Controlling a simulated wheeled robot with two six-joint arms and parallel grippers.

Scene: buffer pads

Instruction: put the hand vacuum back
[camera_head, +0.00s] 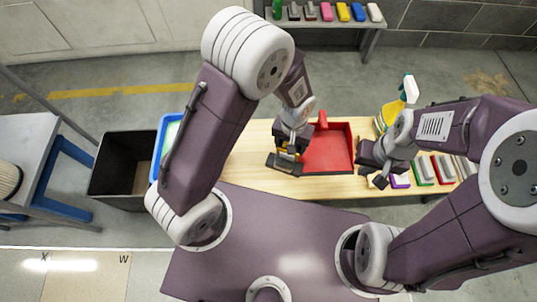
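I cannot make out a hand vacuum for certain. My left gripper (286,158) is over the wooden bench (255,178), just left of the red tray (318,160). Dark and yellow parts show at its fingers, and I cannot tell whether they belong to a held thing. My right gripper (372,174) is at the right edge of the red tray. Its dark fingers look apart, with nothing seen between them. The red tray looks empty.
A spray bottle (408,90) and several coloured pads (424,170) are on the bench's right. A black bin (118,168) and blue container (160,145) stand left. A shelf (330,22) with pads is behind. A grey table (25,135) holds a ribbed cylinder (8,180).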

